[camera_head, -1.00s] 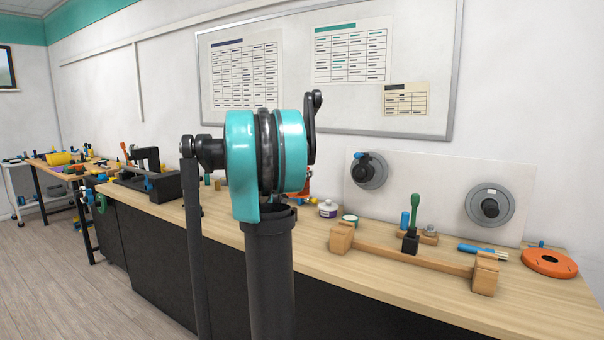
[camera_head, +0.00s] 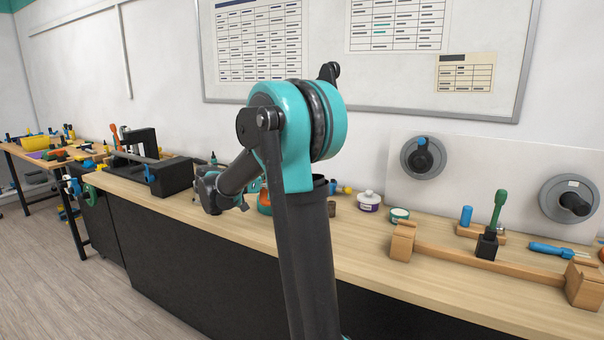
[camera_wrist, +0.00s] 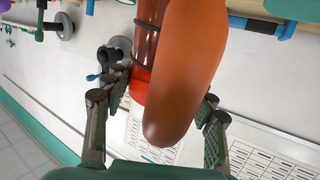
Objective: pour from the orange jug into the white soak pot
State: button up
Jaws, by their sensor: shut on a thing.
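The orange jug (camera_wrist: 185,70) fills the middle of the wrist view, between the two fingers of my gripper (camera_wrist: 162,108), which is shut on it. A rounded orange part is nearest the camera, with a glossy red-brown part with dark bands beside it. In the head view, my wrist shows left of my upper arm, and the fingers are not clear. An orange patch (camera_head: 264,201) there, mostly hidden by my arm, may be the jug. A small white tub with a purple band (camera_head: 369,202) stands on the bench; I cannot tell if it is the soak pot.
The wooden bench (camera_head: 350,245) runs along the wall. A green-lidded jar (camera_head: 398,215) stands right of the tub. A wooden bar stand (camera_head: 480,262) and a green-handled tool (camera_head: 497,210) are farther right. A black clamp fixture (camera_head: 150,170) is at left.

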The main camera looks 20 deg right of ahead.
jog(key=shift+w+a+f, duration=0.1)
jog(key=shift+a+f, duration=0.15)
jog(key=shift+a, duration=0.05)
jog(key=f+y, duration=0.4)
jog(key=d+f+g+y, duration=0.1)
jog(key=f, duration=0.1)
jog(key=shift+f+y, duration=0.3)
jog(key=shift+y, duration=0.1)
jog(key=shift+a, duration=0.2)
jog(key=shift+f, duration=0.2)
jog(key=shift+w+d+r+g+y, duration=0.15)
jog(key=shift+d+r+y, duration=0.2)
jog(key=shift+y, duration=0.5)
jog(key=shift+s+d+r+g+y, duration=0.1)
jog(key=shift+d+r+g+y, duration=0.15)
jog(key=shift+y, duration=0.6)
dwell(1.5)
jog(key=shift+w+d+r+y, duration=0.1)
jog(key=shift+d+r+y, duration=0.15)
jog(key=shift+y, duration=0.4)
jog(key=shift+d+r+y, duration=0.2)
jog(key=shift+y, duration=0.45)
dwell(1.8)
